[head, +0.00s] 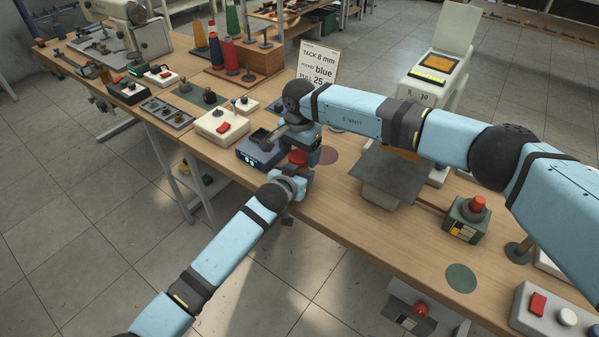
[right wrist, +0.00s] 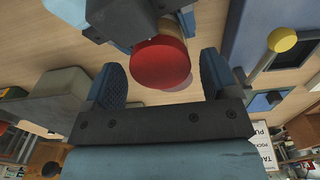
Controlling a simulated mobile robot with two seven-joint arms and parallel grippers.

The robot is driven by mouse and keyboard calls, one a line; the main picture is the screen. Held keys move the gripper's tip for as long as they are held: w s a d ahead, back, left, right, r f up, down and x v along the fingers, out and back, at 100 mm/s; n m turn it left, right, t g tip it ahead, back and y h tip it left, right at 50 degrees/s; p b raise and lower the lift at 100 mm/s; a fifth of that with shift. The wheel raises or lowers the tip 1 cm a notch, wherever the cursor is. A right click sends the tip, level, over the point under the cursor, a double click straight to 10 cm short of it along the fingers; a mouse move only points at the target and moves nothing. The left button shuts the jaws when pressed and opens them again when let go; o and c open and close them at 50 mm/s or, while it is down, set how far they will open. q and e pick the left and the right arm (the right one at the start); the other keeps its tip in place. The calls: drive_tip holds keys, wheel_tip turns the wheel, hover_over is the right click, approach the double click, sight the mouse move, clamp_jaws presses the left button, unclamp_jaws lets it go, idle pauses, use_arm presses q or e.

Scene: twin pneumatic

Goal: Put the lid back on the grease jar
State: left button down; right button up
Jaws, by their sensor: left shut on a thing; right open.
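A round red piece (head: 298,157), which looks like the grease jar's lid, is at my left gripper (head: 297,178) above the workbench. In the right wrist view its flat red top (right wrist: 160,63) faces the camera, with a paler part beside it; whether that is the jar body I cannot tell. My left gripper, seen dark at the top of the right wrist view, is shut on the red piece. My right gripper (right wrist: 160,80) is open, its two blue pads apart, with the red piece between or just beyond them. The left fingertips are hidden in the head view.
A blue box with a lit display (head: 254,157) stands just left of the grippers. A pinkish round mark (head: 327,155) lies to their right. The bench front is partly clear.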

drive_tip(key=shift+f, duration=0.2)
drive_tip(key=c, duration=0.9)
drive_tip(key=m, duration=0.3)
drive_tip(key=o, duration=1)
